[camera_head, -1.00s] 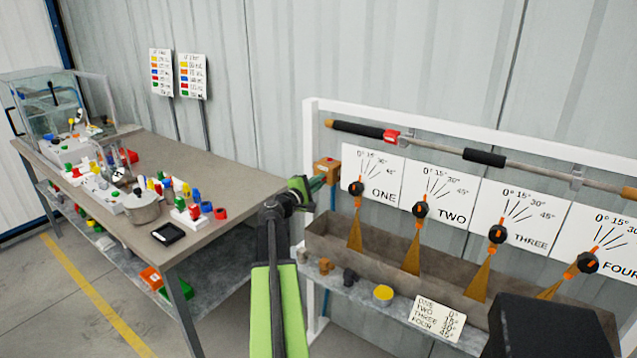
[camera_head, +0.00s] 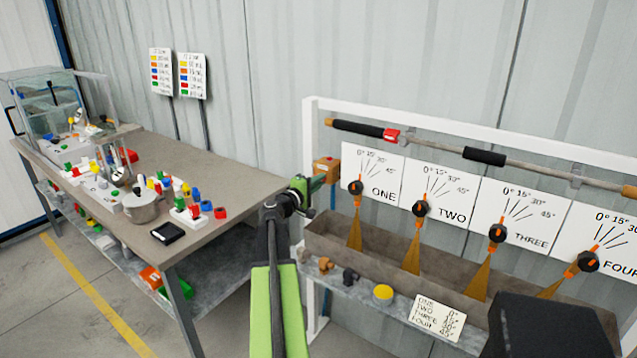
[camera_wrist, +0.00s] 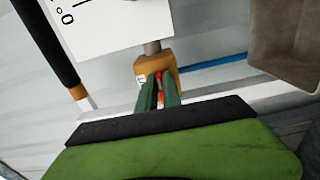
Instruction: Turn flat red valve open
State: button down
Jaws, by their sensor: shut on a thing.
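A brass valve body (camera_head: 325,166) sits at the left end of the white pump frame, below the pipe. It also shows in the wrist view (camera_wrist: 162,68), with a grey stem above it. The flat red valve (camera_wrist: 159,88) shows as a small red piece between my fingers, in front of the brass body. It is mostly hidden, so its angle cannot be told. My gripper (camera_wrist: 159,98) has its green fingers shut on this red piece. In the head view my gripper (camera_head: 316,184) reaches the brass body from the left and hides the red piece.
Boards ONE (camera_head: 382,180) to FOUR, with black-knobbed orange levers, stand right of the valve above a brown trough (camera_head: 330,228). A pipe (camera_head: 430,145) runs above. A crowded workbench (camera_head: 230,175) stands left. A blue line (camera_wrist: 215,72) runs beside the valve.

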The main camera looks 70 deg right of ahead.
jog(key=c, duration=1.5)
grip_release()
jog(key=shift+a, duration=0.1)
jog(key=v, duration=1.7)
jog(key=shift+w+a, duration=0.1)
jog(key=shift+a, duration=0.05)
